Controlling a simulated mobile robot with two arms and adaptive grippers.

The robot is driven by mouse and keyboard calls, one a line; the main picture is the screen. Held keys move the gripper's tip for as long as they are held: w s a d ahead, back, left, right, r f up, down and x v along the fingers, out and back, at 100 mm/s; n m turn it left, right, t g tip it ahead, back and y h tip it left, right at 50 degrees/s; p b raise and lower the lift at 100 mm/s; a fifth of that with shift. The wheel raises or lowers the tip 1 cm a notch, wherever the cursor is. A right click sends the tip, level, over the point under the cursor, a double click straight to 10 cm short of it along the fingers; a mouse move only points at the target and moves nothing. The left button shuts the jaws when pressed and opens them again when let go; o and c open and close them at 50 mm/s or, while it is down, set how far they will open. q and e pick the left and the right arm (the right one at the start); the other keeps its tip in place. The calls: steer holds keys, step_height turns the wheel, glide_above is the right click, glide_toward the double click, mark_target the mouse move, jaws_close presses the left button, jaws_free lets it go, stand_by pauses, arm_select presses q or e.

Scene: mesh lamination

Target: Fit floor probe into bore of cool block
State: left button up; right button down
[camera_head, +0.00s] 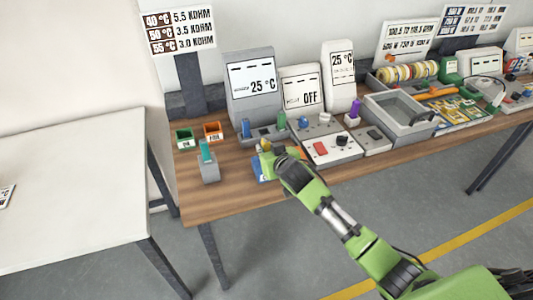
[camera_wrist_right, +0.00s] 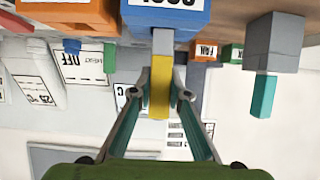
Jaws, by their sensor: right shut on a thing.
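My right gripper (camera_head: 268,151) is shut on a yellow probe (camera_wrist_right: 160,88), whose grey lower part (camera_wrist_right: 163,42) points at the blue block. The blue block (camera_wrist_right: 205,16) has a white label, partly cut off, that seems to read COOL; the wrist view is upside down. In the head view the blue block (camera_head: 259,174) sits near the table's front edge, partly hidden by my gripper. The grey part overlaps the block's edge; I cannot tell whether it is inside the bore. No writing shows on the probe. My left gripper is not in view.
A grey holder (camera_head: 209,174) with a teal probe (camera_head: 206,150) stands left of the blue block. An orange block (camera_wrist_right: 70,14) is close beside it. Green (camera_head: 184,139) and orange (camera_head: 212,131) bins, then meters (camera_head: 250,85), stand behind. The table's front-left corner is clear.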

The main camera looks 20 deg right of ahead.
steer(key=c, duration=2.1)
jaws_free()
steer(key=f, duration=0.1)
steer(key=s+f, duration=0.1)
steer(key=shift+a+f+g, duration=0.1)
steer(key=shift+f+g, duration=0.2)
steer(key=shift+f, duration=0.1)
steer(key=shift+o, duration=0.9)
steer(key=shift+w+f, duration=0.15)
steer(key=shift+w, duration=0.5)
steer(key=shift+r, duration=0.2)
steer(key=shift+s+r, duration=0.15)
steer(key=shift+s, duration=0.1)
steer(key=shift+s+r, duration=0.35)
steer(key=shift+s, duration=0.25)
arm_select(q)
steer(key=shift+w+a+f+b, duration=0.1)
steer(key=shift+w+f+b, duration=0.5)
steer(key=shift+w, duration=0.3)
arm_select(e)
steer(key=v, duration=1)
steer(key=shift+r, duration=0.2)
steer(key=shift+s, duration=0.15)
